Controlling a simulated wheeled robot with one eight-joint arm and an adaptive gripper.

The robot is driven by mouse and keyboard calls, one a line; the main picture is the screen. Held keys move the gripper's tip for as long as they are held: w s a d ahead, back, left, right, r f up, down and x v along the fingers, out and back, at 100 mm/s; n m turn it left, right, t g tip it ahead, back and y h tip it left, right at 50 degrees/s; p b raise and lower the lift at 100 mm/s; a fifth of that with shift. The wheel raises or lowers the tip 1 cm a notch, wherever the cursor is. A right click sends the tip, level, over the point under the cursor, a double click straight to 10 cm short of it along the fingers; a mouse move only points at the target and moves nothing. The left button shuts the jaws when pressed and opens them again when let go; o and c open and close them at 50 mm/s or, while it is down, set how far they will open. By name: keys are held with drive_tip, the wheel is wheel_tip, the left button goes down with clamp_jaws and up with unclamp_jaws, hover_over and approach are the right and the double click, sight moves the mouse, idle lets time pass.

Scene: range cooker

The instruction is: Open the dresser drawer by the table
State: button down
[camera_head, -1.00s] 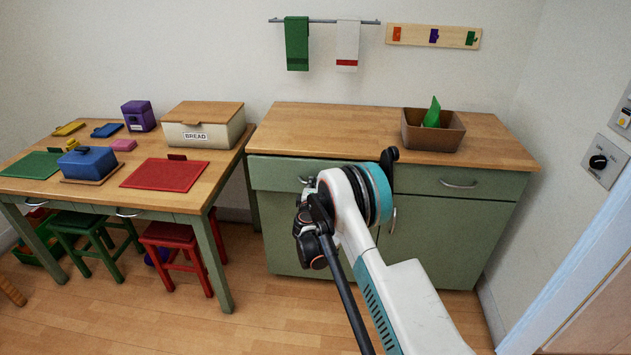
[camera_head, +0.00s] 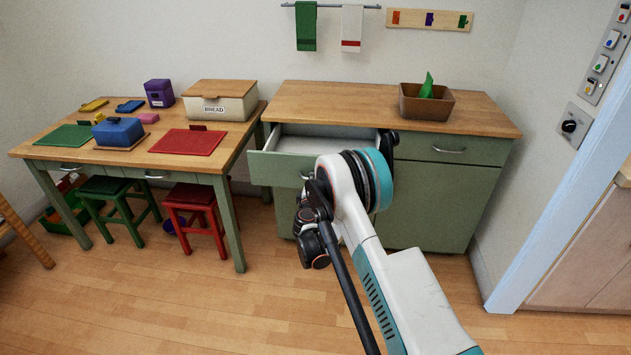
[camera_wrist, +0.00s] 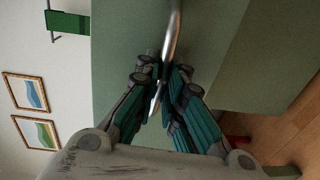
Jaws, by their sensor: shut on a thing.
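The green dresser (camera_head: 445,190) with a wooden top stands against the back wall, right of the table (camera_head: 225,150). Its left drawer (camera_head: 272,167), on the table side, is pulled partly out, and its pale inside shows. My gripper (camera_wrist: 160,82) is shut on the drawer's metal handle (camera_wrist: 173,35) in the wrist view. The green drawer front (camera_wrist: 225,65) fills much of that view. In the head view my arm hides the gripper and the right part of the open drawer. The dresser's right drawer (camera_head: 455,149) is closed.
The table carries a bread box (camera_head: 222,104), a blue box (camera_head: 118,131) and coloured mats. A red stool (camera_head: 192,200) and a green stool (camera_head: 115,190) stand under it. A brown bin (camera_head: 425,104) sits on the dresser. Floor in front is clear.

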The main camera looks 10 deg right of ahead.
drive_tip(key=shift+s+a, duration=0.15)
drive_tip(key=shift+s, duration=0.3)
drive_tip(key=c, duration=1.7)
unclamp_jaws()
drive_tip(key=shift+s, duration=0.1)
drive_tip(key=v, duration=0.7)
drive_tip(key=shift+s, duration=0.15)
drive_tip(key=shift+r, duration=0.15)
